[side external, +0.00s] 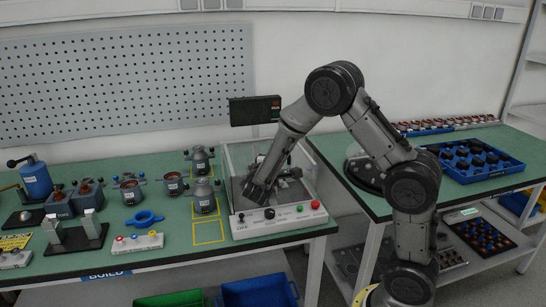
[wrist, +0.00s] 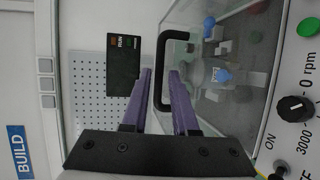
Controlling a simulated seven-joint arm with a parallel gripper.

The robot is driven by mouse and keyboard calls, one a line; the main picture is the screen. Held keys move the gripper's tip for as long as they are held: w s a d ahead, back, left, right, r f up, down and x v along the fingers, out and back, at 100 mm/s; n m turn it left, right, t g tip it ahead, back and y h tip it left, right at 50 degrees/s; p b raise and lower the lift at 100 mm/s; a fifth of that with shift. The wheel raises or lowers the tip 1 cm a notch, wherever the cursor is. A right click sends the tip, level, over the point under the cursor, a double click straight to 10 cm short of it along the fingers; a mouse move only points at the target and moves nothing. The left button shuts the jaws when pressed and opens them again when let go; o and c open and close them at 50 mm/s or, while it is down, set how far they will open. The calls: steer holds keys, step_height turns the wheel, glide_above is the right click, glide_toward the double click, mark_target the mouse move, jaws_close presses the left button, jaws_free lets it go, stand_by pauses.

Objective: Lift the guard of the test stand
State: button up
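The test stand has a white control base (side external: 278,219) and a clear box-like guard (side external: 234,160), which looks closed over the fixture inside. In the wrist view the guard's clear panel (wrist: 250,65) carries a black U-shaped handle (wrist: 176,35). My gripper (side external: 254,192) is at the front of the guard in the side view, its fingers hard to make out there. In the wrist view my gripper (wrist: 161,72) is open, with two purple fingers apart. The handle's bar appears between the fingertips; I cannot tell whether they touch it.
The base carries a black dial (wrist: 295,108), a green button (wrist: 308,28) and a toggle switch (wrist: 279,172). A dark display (side external: 254,110) stands behind the guard. Stators and fixtures (side external: 128,190) stand on the green bench to the left. A blue tray (side external: 478,160) lies on the right bench.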

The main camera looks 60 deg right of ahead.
steer(key=shift+x, duration=1.6)
jaws_close()
